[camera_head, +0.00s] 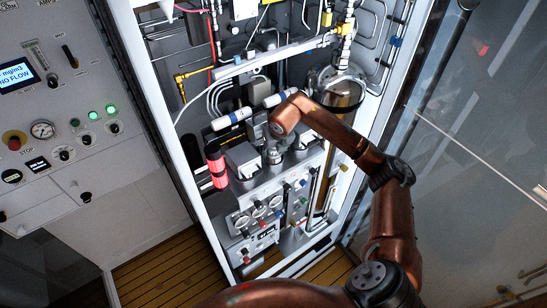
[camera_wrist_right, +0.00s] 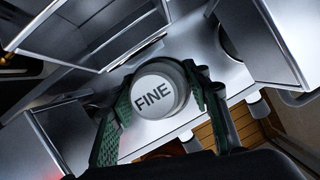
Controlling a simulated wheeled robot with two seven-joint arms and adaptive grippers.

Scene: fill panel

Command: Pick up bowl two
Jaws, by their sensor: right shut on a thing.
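A round pale-grey bowl (camera_wrist_right: 153,97) with the word FINE on its end face is between the green-lined fingers of my right gripper (camera_wrist_right: 157,84) in the right wrist view. The fingers are shut on its sides, one at the left and one at the right. No number shows on it. In the head view my right gripper (camera_head: 273,156) is small and dark at the end of the copper arm, among grey housings inside the open cabinet. The bowl cannot be made out clearly there. My left gripper is not in view.
Grey metal housings (camera_wrist_right: 245,40) stand close around the bowl. The cabinet (camera_head: 160,100) holds pipes, gauges and a red-lit column (camera_head: 216,167) left of the gripper. A control panel (camera_head: 60,110) is at the left and a glass door (camera_head: 480,130) at the right.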

